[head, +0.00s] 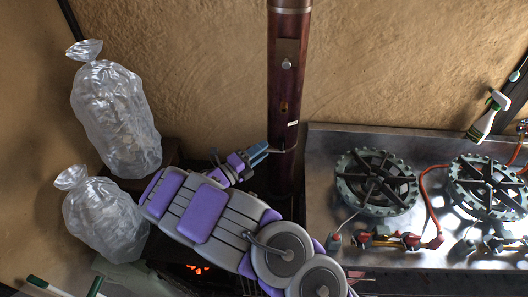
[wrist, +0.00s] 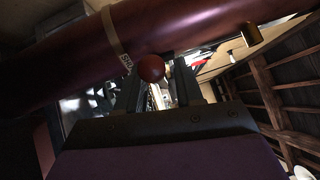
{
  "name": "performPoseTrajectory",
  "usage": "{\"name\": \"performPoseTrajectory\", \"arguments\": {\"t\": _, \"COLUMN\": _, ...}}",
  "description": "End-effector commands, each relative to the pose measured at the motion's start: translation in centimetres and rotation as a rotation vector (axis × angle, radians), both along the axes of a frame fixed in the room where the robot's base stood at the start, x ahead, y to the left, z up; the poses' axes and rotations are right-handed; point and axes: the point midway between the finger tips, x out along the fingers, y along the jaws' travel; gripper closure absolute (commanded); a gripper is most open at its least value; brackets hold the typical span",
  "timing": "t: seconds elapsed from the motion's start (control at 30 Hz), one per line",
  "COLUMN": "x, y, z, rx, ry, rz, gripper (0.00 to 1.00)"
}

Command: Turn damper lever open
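The dark red flue pipe (head: 288,75) stands upright against the clay wall in the head view and crosses the wrist view (wrist: 80,65) at a slant. A thin damper lever (head: 283,151) sticks out low on the pipe. A round red knob (wrist: 151,69) shows in the wrist view, between my fingertips and nearer the left one. My gripper (head: 263,152) is at the left side of the pipe, close to the lever. In the wrist view my gripper's fingers (wrist: 159,72) are apart, with a gap beside the knob. Whether a finger touches the knob is unclear.
A metal stove top with two burners (head: 375,182) stands right of the pipe. Two filled clear bags (head: 115,115) are at the left. A glowing fire (head: 197,268) shows below my arm. A spray bottle (head: 487,115) is at the right.

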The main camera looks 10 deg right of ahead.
Motion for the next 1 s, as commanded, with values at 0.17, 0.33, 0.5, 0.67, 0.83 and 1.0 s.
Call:
{"name": "performPoseTrajectory", "arguments": {"t": 0.17, "x": 0.3, "y": -1.1, "z": 0.2, "rx": 0.002, "ry": -0.001, "rz": -0.002, "gripper": 0.64}}
{"name": "performPoseTrajectory", "arguments": {"t": 0.33, "x": 0.3, "y": -1.5, "z": 0.2, "rx": 0.004, "ry": -0.001, "rz": -0.001, "gripper": 0.64}}
{"name": "performPoseTrajectory", "arguments": {"t": 0.5, "x": 0.4, "y": -1.3, "z": 0.2, "rx": 0.003, "ry": -0.001, "rz": -0.001, "gripper": 0.72}}
{"name": "performPoseTrajectory", "arguments": {"t": 0.67, "x": 0.4, "y": -1.0, "z": 0.2, "rx": 0.002, "ry": 0.0, "rz": -0.001, "gripper": 0.88}}
{"name": "performPoseTrajectory", "arguments": {"t": 0.83, "x": 0.4, "y": -0.9, "z": 0.2, "rx": 0.001, "ry": 0.0, "rz": 0.001, "gripper": 1.0}}
{"name": "performPoseTrajectory", "arguments": {"t": 1.0, "x": 0.4, "y": -0.8, "z": 0.2, "rx": 0.0, "ry": -0.001, "rz": 0.002, "gripper": 1.0}}
